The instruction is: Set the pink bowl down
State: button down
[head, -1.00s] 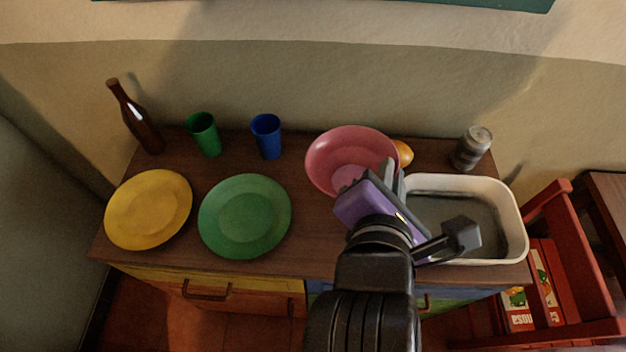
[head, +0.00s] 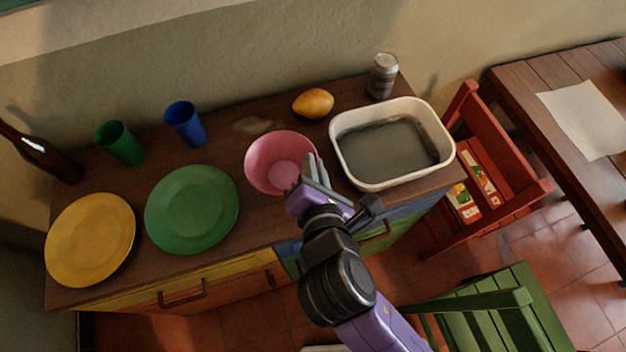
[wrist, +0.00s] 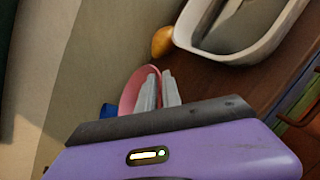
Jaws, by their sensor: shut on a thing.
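The pink bowl (head: 270,150) is over the middle of the wooden sideboard, between the green plate and the white basin. My gripper (head: 311,172) is shut on its right rim. In the wrist view the bowl (wrist: 129,92) shows edge-on beside the two fingers (wrist: 160,88), partly hidden by them. I cannot tell whether its base touches the sideboard top.
A green plate (head: 192,209) and a yellow plate (head: 90,239) lie to the left. Green (head: 120,143) and blue (head: 186,124) cups and a bottle (head: 40,152) stand behind. A mango-like fruit (head: 313,103), can (head: 383,76) and white basin (head: 440,130) are to the right.

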jog(key=shift+f+b, duration=0.3)
jog(key=shift+f, duration=2.9)
jog(key=c, duration=1.5)
grip_release()
jog(key=shift+s, duration=0.1)
jog(key=v, duration=1.2)
jog(key=shift+r+b, duration=0.1)
jog(key=shift+b, duration=0.3)
